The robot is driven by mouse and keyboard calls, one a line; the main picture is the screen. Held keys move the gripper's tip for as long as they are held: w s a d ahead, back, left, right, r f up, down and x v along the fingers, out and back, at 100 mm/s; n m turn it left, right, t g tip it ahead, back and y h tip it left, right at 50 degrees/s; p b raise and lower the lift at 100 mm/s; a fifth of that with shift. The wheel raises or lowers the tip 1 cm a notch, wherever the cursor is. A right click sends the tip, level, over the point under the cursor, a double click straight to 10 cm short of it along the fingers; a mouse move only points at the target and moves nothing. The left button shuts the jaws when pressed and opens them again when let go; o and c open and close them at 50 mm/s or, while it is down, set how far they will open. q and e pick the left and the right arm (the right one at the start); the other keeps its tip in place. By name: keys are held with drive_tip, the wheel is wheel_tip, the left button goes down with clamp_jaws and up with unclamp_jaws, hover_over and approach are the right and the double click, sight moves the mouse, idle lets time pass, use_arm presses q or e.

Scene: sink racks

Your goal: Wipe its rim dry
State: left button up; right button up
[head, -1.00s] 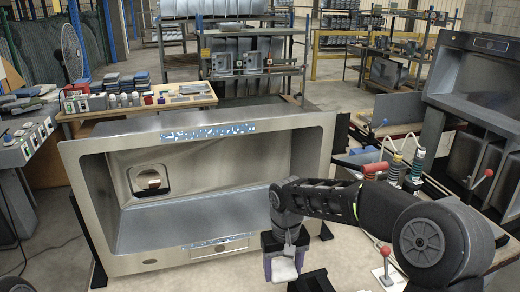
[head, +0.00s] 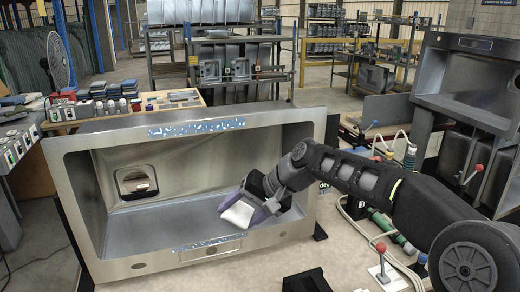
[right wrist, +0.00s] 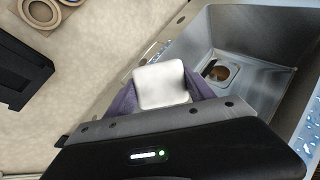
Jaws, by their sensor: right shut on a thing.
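A steel sink (head: 75,200) stands on its side on the bench, its opening facing me. Blue-white speckled wet-looking patches lie on its upper rim (head: 196,127) and lower rim (head: 205,246); droplets also show on the rim in the right wrist view (right wrist: 312,130). My right gripper (head: 254,203) is shut on a white pad (head: 237,214) between purple-grey fingers. The pad is in front of the sink's lower right opening, just above the lower rim; contact cannot be told. The pad also shows in the right wrist view (right wrist: 162,85). My left gripper is not in view.
A dark block (head: 305,280) lies on the bench in front of the sink. A red-knobbed lever (head: 381,262) and coiled hoses (head: 408,160) stand at right. A second sink (head: 470,85) is at far right. A side table (head: 165,99) with small containers stands behind.

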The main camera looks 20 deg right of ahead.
sight(230, 126)
drive_tip(key=r+m+t, duration=0.1)
drive_tip(key=r, duration=0.2)
drive_tip(key=w+d+r+t+y+b, duration=0.1)
drive_tip(key=r+t, duration=0.1)
drive_tip(key=r, duration=0.1)
drive_tip(key=w+r+m+t, duration=0.1)
drive_tip(key=r+t, duration=0.1)
drive_tip(key=r, duration=0.1)
drive_tip(key=shift+d+r+m+b, duration=0.15)
drive_tip(key=shift+d+m+b, duration=0.15)
drive_tip(key=shift+b, duration=0.1)
use_arm(q)
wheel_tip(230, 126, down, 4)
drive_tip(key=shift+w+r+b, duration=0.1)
drive_tip(key=shift+b, duration=0.5)
use_arm(e)
drive_tip(key=d+r+m+t, duration=0.2)
drive_tip(key=d+r+t, duration=0.2)
drive_tip(key=r, duration=0.5)
drive_tip(key=shift+w+m+t+h, duration=0.2)
drive_tip(key=shift+m+t+h, duration=0.1)
drive_tip(key=shift+w, duration=0.1)
use_arm(q)
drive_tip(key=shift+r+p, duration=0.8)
drive_tip(key=shift+p, duration=0.05)
use_arm(e)
drive_tip(key=shift+w+a, duration=0.15)
drive_tip(key=shift+w, duration=2.8)
